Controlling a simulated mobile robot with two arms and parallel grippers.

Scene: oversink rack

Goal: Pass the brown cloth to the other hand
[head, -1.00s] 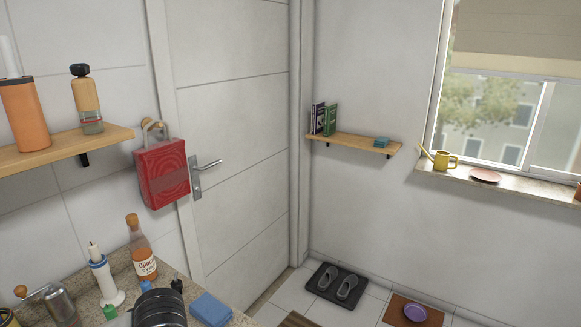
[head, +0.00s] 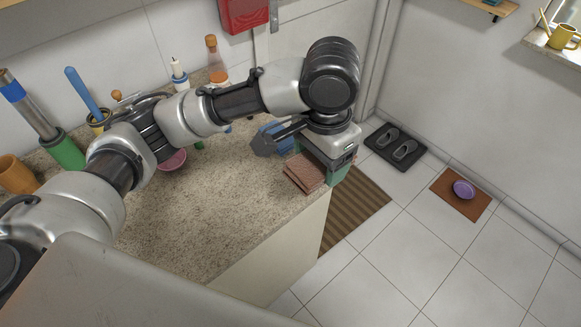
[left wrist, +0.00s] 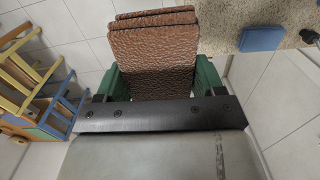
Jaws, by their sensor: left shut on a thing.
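The brown cloth (head: 304,173) is a folded, textured stack at the right corner of the counter in the head view. My left gripper (head: 326,166) is shut on it, with green fingers on either side. In the left wrist view the brown cloth (left wrist: 155,67) sticks out between the green fingers of my left gripper (left wrist: 159,75). I cannot tell whether the cloth touches the counter. My right gripper is not in view.
The stone counter (head: 205,220) is mostly bare in front. Bottles, a pink bowl (head: 173,160) and utensils stand along the back. A striped mat (head: 355,208) lies on the floor beyond the counter's edge.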

